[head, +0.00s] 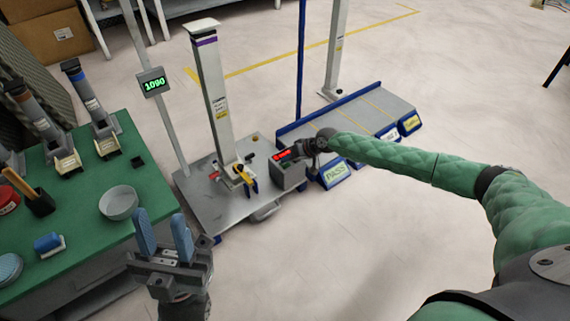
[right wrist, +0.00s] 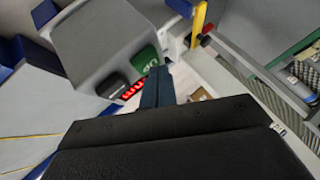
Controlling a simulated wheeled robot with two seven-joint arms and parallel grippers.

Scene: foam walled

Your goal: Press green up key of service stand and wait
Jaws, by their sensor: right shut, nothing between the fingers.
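The service stand (head: 208,212) is a grey platform with a tall white column. A grey control box (head: 289,177) with a lit red readout (head: 287,155) stands at its right side. In the right wrist view, the box shows a green key (right wrist: 146,62) marked with white letters and a dark key (right wrist: 112,85) beside it. My right gripper (head: 303,148) is shut and empty at the top of the box. In the right wrist view its fingertips (right wrist: 160,72) overlap the edge of the green key; I cannot tell whether they touch. My left gripper (head: 163,234) is open and empty.
A green display (head: 154,82) on a pole reads about 1090. A green table (head: 82,203) at left holds a bowl (head: 119,203) and several tools. A blue-edged platform (head: 360,112) with a PASS sign (head: 336,173) lies beside the box. The floor at right is clear.

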